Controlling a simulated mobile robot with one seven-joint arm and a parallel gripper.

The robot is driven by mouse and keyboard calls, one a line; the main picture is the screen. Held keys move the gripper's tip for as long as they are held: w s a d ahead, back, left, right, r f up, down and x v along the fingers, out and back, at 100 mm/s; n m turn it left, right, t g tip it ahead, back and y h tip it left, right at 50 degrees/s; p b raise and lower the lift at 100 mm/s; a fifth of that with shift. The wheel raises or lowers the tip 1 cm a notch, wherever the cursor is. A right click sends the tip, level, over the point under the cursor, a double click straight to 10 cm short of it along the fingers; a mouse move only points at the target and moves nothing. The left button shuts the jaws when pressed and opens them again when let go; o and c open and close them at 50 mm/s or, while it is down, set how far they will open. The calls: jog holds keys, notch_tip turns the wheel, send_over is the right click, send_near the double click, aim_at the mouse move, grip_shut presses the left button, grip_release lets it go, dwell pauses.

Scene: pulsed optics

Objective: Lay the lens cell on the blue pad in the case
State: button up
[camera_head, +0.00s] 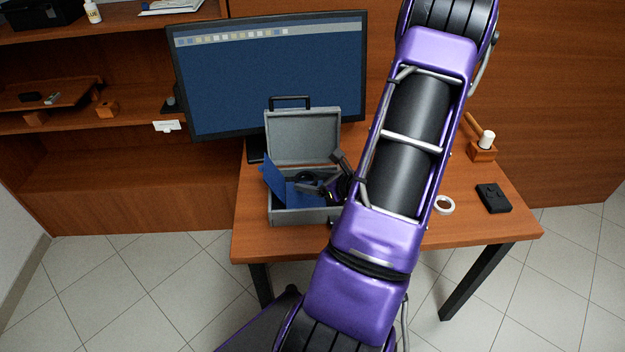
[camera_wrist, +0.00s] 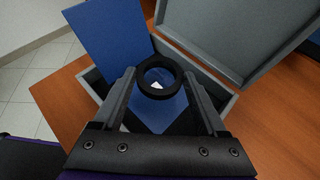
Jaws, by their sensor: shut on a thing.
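The lens cell (camera_wrist: 160,77) is a black ring held between the two fingertips of my gripper (camera_wrist: 158,76), over the open case. In the head view, my gripper (camera_head: 328,190) reaches into the case from the right and the ring shows only as a dark shape. The grey case (camera_head: 303,216) stands on the desk with its lid (camera_head: 303,137) raised at the back. The blue pad (camera_wrist: 158,117) lies inside, below the ring, partly hidden by the ring and fingers. I cannot tell how large the gap between ring and pad is.
A blue panel (camera_wrist: 105,35) stands tilted at the case's left side. A monitor (camera_head: 268,72) is behind the case. On the desk (camera_head: 400,239), a white tape roll (camera_head: 444,205), a black box (camera_head: 493,198) and a wooden holder (camera_head: 481,151) lie to the right.

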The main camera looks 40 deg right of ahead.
aim_at(313, 198)
jog(key=shift+f+b, duration=1)
jog(key=shift+f, duration=0.75)
jog(key=shift+f, duration=0.3)
jog(key=o, duration=1.3)
jog(key=shift+s, duration=0.1)
jog(key=p+v, duration=0.2)
jog(key=v, duration=1.5)
jog(key=shift+s, duration=0.15)
